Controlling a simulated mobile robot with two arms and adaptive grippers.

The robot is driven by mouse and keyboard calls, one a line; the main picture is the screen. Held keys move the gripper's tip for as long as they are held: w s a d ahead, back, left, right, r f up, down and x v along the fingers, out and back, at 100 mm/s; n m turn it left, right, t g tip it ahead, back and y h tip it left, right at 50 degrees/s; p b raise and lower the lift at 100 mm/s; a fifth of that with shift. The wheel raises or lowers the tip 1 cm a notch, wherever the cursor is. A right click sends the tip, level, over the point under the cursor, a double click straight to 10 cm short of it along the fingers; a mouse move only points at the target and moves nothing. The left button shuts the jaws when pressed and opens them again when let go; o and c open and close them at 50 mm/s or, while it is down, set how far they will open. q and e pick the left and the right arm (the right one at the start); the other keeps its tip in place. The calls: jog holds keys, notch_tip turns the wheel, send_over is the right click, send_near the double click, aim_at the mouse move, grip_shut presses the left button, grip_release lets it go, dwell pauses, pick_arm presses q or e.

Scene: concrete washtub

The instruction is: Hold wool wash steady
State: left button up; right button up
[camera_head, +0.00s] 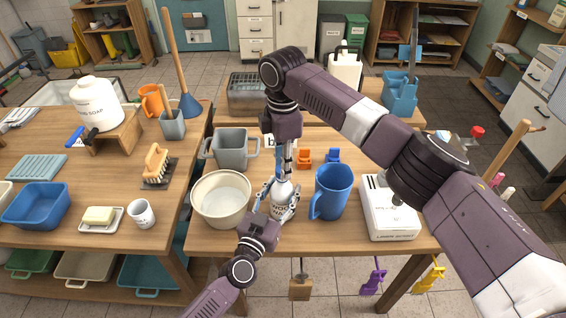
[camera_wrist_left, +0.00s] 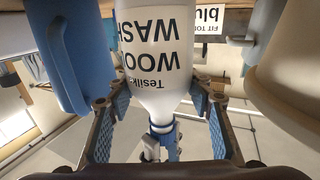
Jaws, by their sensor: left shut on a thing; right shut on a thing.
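The wool wash, a white bottle with dark lettering (camera_head: 281,197), stands upright on the right-hand table between a cream basin (camera_head: 221,198) and a blue mug (camera_head: 332,191). In the left wrist view the bottle (camera_wrist_left: 155,60) appears upside down, its neck toward the bottom. My left gripper (camera_head: 277,204) comes from the front and is shut around the bottle's body, one finger on each side. My right gripper (camera_head: 283,168) reaches down from above and is shut at the bottle's top. The cap is mostly hidden by its fingers.
The basin and mug stand close on either side of the bottle. A grey tub (camera_head: 231,147) is behind left, orange (camera_head: 304,158) and blue (camera_head: 333,155) small items behind right. A white device (camera_head: 389,213) stands right. My right arm spans the table.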

jog(key=shift+f, duration=0.3)
